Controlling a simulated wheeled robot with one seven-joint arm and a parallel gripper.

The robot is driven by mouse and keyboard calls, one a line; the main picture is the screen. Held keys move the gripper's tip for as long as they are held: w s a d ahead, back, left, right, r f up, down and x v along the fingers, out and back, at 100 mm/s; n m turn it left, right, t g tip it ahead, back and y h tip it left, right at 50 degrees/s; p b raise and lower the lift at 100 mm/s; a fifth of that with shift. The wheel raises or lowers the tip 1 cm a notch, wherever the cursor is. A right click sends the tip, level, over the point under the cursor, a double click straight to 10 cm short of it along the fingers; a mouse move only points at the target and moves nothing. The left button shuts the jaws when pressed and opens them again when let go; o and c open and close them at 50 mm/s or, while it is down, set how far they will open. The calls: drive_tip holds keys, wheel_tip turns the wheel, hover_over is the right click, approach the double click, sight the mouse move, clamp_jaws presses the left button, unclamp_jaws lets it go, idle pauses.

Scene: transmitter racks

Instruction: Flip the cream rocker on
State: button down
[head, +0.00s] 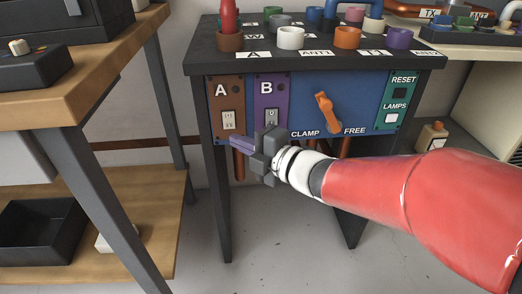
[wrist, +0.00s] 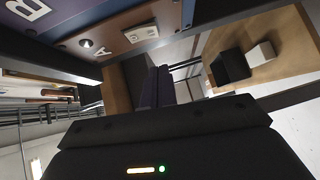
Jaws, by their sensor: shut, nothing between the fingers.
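A cream rocker (head: 229,121) sits in the brown plate marked A, at the left of the blue front panel (head: 305,95). It also shows in the wrist view (wrist: 141,33). Which way either rocker is tilted is too small to tell. My gripper (head: 234,141) is shut and empty, its fingertips just below the A rocker in the head view, seemingly apart from it. Its fingers show in the wrist view (wrist: 155,88).
An orange handle (head: 327,112) stands between CLAMP and FREE. RESET and LAMPS buttons are on the green plate (head: 397,100) at right. Coloured rings stand on the dark top (head: 270,53). A wooden bench (head: 100,75) is close at left, with a black box (head: 30,68) on it.

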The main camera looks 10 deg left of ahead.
sight(226, 128)
drive_tip(key=shift+w+a+f, duration=0.1)
drive_tip(key=shift+w+a, duration=0.2)
drive_tip(key=shift+w, duration=0.45)
drive_tip(key=shift+w+a+f, duration=0.1)
drive_tip(key=shift+w+a, duration=0.2)
drive_tip(key=shift+w, duration=0.4)
drive_tip(key=shift+w+a+f, duration=0.1)
drive_tip(key=shift+w+a, duration=0.2)
drive_tip(key=shift+w, duration=0.45)
drive_tip(key=shift+w+f+b, duration=0.15)
drive_tip(key=shift+f+b, duration=0.2)
drive_tip(key=shift+b, duration=0.35)
drive_tip(key=shift+r, duration=0.2)
